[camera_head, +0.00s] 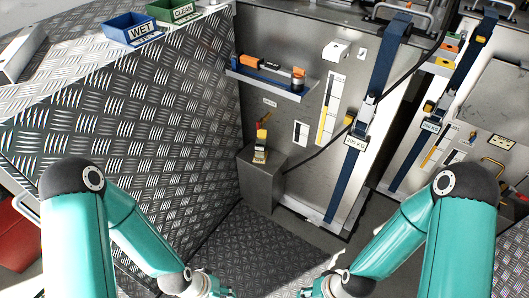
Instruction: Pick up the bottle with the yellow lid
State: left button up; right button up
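A small item with yellow and pale parts (261,147) stands on a grey box (262,178) in front of the nearer tank. It is too small to tell whether it is a bottle with a yellow lid. No other clear yellow-lidded bottle shows. My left gripper (222,291) and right gripper (313,291) are at the bottom edge, low and well in front of the grey box. Both are mostly cut off by the frame, so their fingers cannot be judged. Neither touches the item.
A shelf (265,84) on the nearer tank (317,60) holds orange and blue items. Blue straps (386,75) cross the tanks, and a dark hose runs to the box. A blue WET bin (131,29) and green CLEAN bin (173,11) stand on the left treadplate bench. Floor before the box is clear.

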aim_at(260, 154)
jog(key=z, duration=0.05)
jog(key=i, duration=0.9)
jog(key=u, duration=0.1)
